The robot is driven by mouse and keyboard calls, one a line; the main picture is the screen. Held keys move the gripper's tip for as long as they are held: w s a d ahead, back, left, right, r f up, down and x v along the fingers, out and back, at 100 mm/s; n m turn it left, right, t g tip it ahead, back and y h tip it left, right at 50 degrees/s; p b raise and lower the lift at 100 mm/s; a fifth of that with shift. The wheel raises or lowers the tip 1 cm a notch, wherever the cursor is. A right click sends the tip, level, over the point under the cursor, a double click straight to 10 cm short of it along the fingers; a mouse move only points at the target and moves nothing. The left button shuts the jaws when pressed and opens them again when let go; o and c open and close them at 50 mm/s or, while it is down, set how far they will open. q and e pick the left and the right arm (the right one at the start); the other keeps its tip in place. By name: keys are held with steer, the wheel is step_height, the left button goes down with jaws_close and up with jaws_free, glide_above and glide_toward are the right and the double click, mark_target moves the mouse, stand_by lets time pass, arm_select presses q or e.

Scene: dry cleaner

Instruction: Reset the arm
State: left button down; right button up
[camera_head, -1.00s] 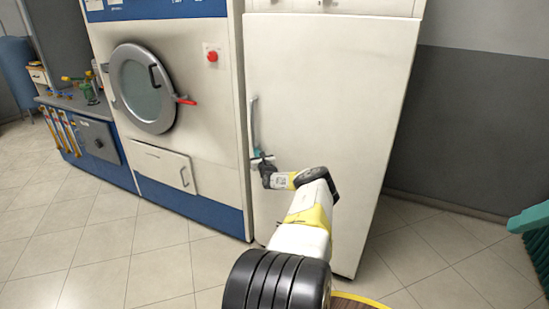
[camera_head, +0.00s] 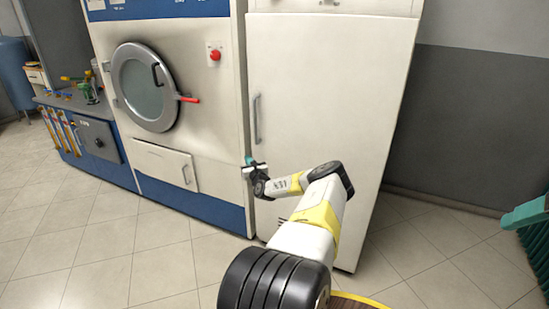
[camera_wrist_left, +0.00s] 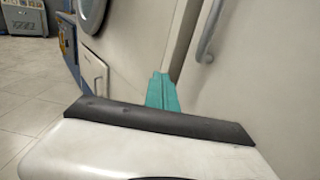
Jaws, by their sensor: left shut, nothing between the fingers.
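My left arm reaches up from the bottom of the head view. Its gripper (camera_head: 249,162) has teal fingertips that are shut with nothing between them. It is just below and left of the vertical metal handle (camera_head: 256,119) of the tall white cabinet door (camera_head: 325,110), apart from the handle. In the left wrist view the teal fingers (camera_wrist_left: 162,92) are together, and the handle (camera_wrist_left: 210,30) is to their right. My right gripper is not in view.
A white and blue machine with a round door (camera_head: 146,87) and red lever stands left of the cabinet. A blue and grey workbench (camera_head: 97,140) is farther left. A teal object (camera_head: 528,213) is at the right edge. The tiled floor at front left is clear.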

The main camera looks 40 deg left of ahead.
arm_select(q)
steer(key=shift+s+d, duration=0.2)
steer(key=shift+s, duration=0.6)
steer(key=shift+s+d, duration=0.15)
steer(key=shift+s, duration=0.6)
